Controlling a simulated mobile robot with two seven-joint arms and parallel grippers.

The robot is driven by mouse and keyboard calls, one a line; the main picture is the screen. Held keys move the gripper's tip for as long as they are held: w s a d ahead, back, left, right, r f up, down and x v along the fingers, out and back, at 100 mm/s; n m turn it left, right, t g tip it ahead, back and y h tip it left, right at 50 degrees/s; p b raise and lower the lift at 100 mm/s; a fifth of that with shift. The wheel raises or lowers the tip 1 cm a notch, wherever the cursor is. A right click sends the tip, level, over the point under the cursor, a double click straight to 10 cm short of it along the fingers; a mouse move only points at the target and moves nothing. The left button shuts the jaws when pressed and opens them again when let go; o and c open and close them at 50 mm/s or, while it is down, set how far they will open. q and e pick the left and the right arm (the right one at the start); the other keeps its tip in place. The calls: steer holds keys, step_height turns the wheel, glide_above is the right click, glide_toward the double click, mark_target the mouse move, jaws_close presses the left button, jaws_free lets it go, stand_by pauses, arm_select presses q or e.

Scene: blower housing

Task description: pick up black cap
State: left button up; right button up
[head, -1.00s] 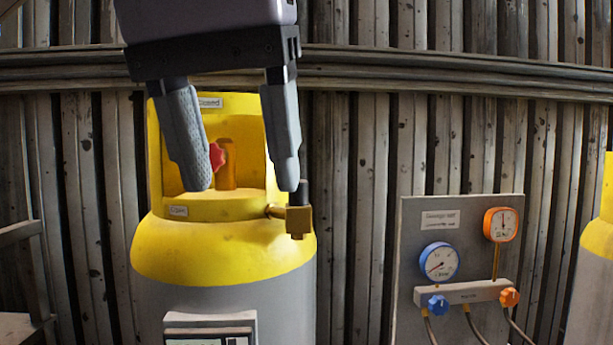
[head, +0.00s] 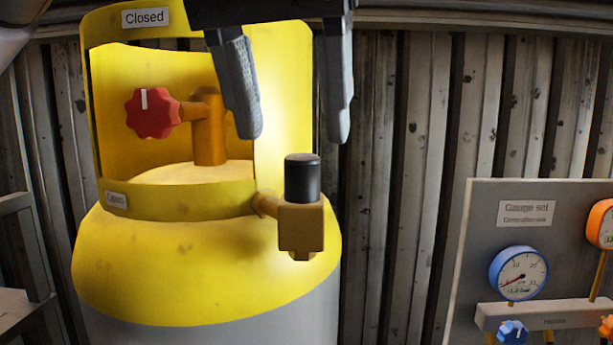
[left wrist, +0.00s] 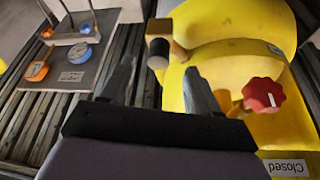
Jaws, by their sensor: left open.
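The black cap (head: 302,178) is a short dark cylinder standing upright on a brass valve block (head: 301,226) at the right side of the yellow and grey cylinder (head: 200,255). My left gripper (head: 300,138) is open, with its fingertips above the cap and to either side of it in the head view; nothing is between them. In the left wrist view, the cap (left wrist: 158,55) and the brass block (left wrist: 159,29) lie beyond and between the two fingers (left wrist: 158,75). The fingers look apart from the cap. My right gripper is not in view.
A red knob (head: 152,113) on an orange stem (head: 209,126) sits inside the yellow collar, left of the gripper. A gauge panel (head: 490,200) with a blue gauge (head: 519,273) stands at right. A corrugated wall (head: 405,130) is behind.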

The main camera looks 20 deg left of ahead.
mark_target(302, 155)
arm_select(q)
steer(key=x, duration=0.5)
steer(key=shift+w+r, duration=0.15)
steer(key=shift+w, duration=0.05)
steer(key=c, duration=1.1)
step_height(302, 155, up, 8)
steer(key=shift+d+r+p, duration=0.1)
steer(key=shift+p, duration=1.15)
steer(key=shift+r, duration=0.9)
